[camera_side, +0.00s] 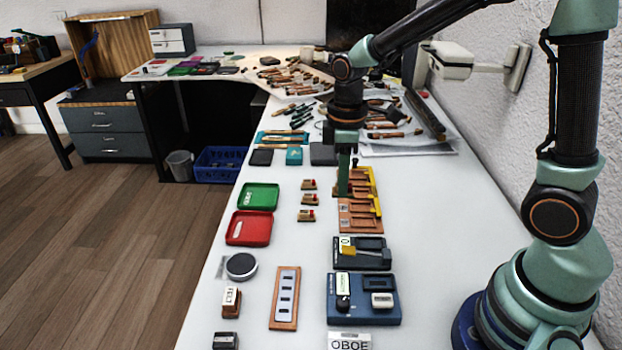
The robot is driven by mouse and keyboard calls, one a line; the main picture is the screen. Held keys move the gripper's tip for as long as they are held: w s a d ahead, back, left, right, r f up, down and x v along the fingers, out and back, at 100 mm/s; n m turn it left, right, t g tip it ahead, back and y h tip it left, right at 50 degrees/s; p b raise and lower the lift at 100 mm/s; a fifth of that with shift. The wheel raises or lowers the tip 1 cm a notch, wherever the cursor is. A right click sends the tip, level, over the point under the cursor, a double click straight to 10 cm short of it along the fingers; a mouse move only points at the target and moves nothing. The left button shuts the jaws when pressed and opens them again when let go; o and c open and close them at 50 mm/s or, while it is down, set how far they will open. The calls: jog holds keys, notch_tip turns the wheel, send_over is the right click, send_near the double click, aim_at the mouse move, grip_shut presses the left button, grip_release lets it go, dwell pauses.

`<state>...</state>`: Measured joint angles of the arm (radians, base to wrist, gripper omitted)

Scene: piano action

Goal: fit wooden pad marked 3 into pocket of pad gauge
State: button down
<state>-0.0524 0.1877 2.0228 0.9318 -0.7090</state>
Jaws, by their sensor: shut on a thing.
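The pad gauge (358,216) is an orange-brown board with several rectangular pockets and yellow parts along its right side. It lies on the white bench right of the middle. My gripper (343,191) points straight down at the gauge's left edge, near its far half. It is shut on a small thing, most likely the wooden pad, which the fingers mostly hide. I cannot read a mark on it or tell whether it touches a pocket. Small wooden pieces with red tops (308,199) stand in a column left of the gauge; their marks are too small to read.
A green tray (258,197) and a red tray (249,228) lie to the left. Dark blue boxes (362,300) stand nearer the camera, below the gauge. A wooden strip (285,298) lies left of them. Many tools crowd the far bench. Bare bench lies right of the gauge.

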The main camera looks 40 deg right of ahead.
jog(key=shift+s+d+f, duration=0.5)
jog(key=shift+s+f, duration=0.55)
jog(key=shift+f, duration=0.7)
jog(key=shift+s+d+f, duration=0.5)
jog(key=shift+s+f, duration=0.5)
jog(key=shift+f, duration=0.75)
jog(key=shift+s+d+f, duration=0.5)
jog(key=shift+s+f, duration=0.55)
jog(key=shift+f, duration=0.7)
jog(key=shift+f, duration=0.35)
jog(key=c, duration=0.6)
grip_release()
jog(key=shift+r, duration=0.1)
jog(key=shift+r, duration=3.4)
